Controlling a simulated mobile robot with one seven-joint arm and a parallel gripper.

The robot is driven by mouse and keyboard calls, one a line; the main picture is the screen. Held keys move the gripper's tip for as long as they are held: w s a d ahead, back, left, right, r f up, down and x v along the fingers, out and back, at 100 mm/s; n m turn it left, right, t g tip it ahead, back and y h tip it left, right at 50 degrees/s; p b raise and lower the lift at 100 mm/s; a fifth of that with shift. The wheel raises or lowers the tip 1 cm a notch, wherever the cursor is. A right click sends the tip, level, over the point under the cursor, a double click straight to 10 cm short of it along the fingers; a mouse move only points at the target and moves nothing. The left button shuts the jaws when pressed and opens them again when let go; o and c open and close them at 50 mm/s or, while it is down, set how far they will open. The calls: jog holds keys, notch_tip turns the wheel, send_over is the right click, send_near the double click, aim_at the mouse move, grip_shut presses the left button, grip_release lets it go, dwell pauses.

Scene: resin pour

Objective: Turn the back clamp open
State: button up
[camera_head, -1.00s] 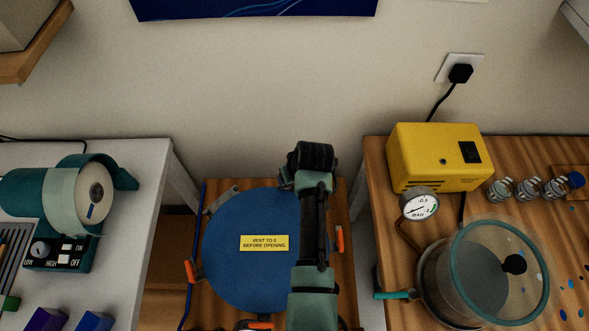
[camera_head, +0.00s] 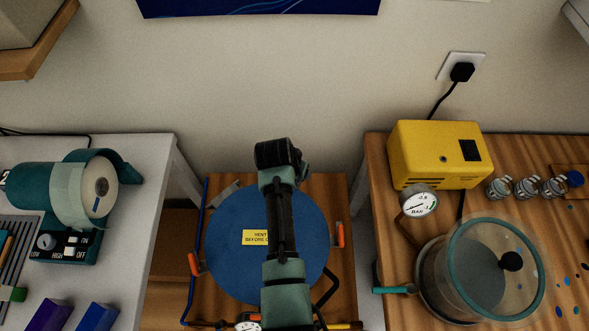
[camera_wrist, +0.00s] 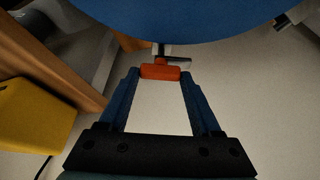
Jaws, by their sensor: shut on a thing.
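The blue round lid (camera_head: 228,268) with a yellow label (camera_head: 250,238) lies on the pot, partly covered by my arm. The back clamp's orange handle (camera_wrist: 160,72) shows in the wrist view at the lid's edge, with a metal piece beyond it. It lies crosswise between the fingertips of my gripper (camera_wrist: 160,76), which is shut on it. In the head view my arm reaches over the lid to its back edge and hides the back clamp. Other clamps show orange handles at the left (camera_head: 194,263) and right (camera_head: 340,234) of the lid.
A yellow pump (camera_head: 430,155), a gauge (camera_head: 419,202) and a clear-lidded chamber (camera_head: 480,275) stand on the right bench. A teal tape-like machine (camera_head: 70,190) stands on the left bench. The wall is close behind the lid.

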dwell(0.4)
jog(key=o, duration=1.4)
jog(key=v, duration=1.3)
jog(key=shift+b, duration=0.4)
